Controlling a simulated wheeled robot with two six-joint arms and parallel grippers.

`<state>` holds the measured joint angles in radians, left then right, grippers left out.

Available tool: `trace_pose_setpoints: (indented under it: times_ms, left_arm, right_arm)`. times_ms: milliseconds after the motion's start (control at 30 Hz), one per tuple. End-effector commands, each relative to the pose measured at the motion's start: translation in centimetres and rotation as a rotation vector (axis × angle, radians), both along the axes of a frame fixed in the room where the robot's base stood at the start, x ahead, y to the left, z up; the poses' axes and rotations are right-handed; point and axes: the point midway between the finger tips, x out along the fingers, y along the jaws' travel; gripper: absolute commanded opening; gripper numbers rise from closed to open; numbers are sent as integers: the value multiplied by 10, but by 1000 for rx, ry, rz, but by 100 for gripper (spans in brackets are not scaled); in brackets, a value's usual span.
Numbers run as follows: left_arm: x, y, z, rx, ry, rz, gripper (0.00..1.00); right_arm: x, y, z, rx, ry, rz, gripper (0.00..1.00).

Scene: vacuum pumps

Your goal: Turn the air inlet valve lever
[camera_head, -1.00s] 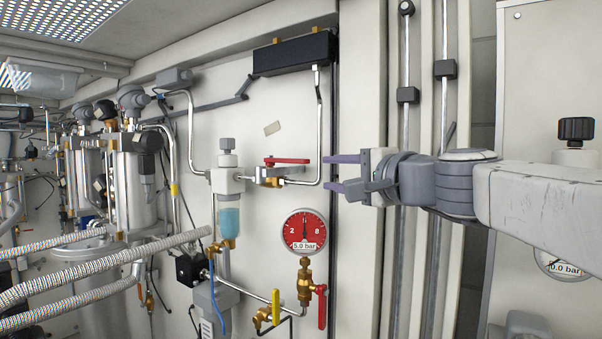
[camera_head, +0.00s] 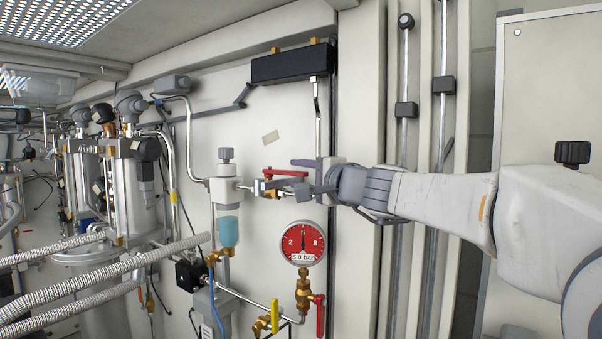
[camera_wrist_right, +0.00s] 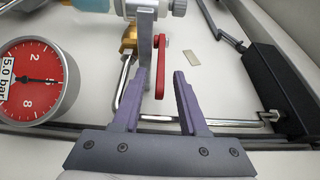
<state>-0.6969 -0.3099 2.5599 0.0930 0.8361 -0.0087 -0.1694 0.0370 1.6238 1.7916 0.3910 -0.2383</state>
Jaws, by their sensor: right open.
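The red air inlet valve lever (camera_head: 285,172) sits on the horizontal pipe right of the filter unit and points right, roughly along the pipe. It also shows in the right wrist view (camera_wrist_right: 159,72), with its free end between the fingertips. My right gripper (camera_head: 288,177) is open around that end, one finger on each side. In the wrist view the gripper (camera_wrist_right: 160,78) shows a gap between the lever and the right finger; contact on the left side cannot be told. The valve body is partly hidden by the fingers. My left gripper is not in view.
A red pressure gauge (camera_head: 303,243) reading 5.0 bar is below the gripper. A black box (camera_head: 292,62) is above. The filter unit with a blue bowl (camera_head: 228,230) stands left of the valve. A yellow lever (camera_head: 275,315) and another red lever (camera_head: 320,316) are lower down.

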Motion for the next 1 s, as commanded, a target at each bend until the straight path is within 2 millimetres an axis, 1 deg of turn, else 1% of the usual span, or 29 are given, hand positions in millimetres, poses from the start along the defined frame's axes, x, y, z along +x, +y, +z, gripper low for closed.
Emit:
trace_pose_setpoints:
  times_ms: [67, 100, 167, 200, 1000]
  left_arm:
    - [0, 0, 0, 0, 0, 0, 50]
    - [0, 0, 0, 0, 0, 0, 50]
    - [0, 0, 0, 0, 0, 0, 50]
    - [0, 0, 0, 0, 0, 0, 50]
    - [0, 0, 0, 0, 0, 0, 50]
  right_arm:
    - [0, 0, 0, 0, 0, 0, 42]
    - [0, 0, 0, 0, 0, 0, 39]
    - [0, 0, 0, 0, 0, -1, 16]
    - [0, 0, 0, 0, 0, -1, 0]
    - [0, -1, -1, -1, 1, -1, 0]
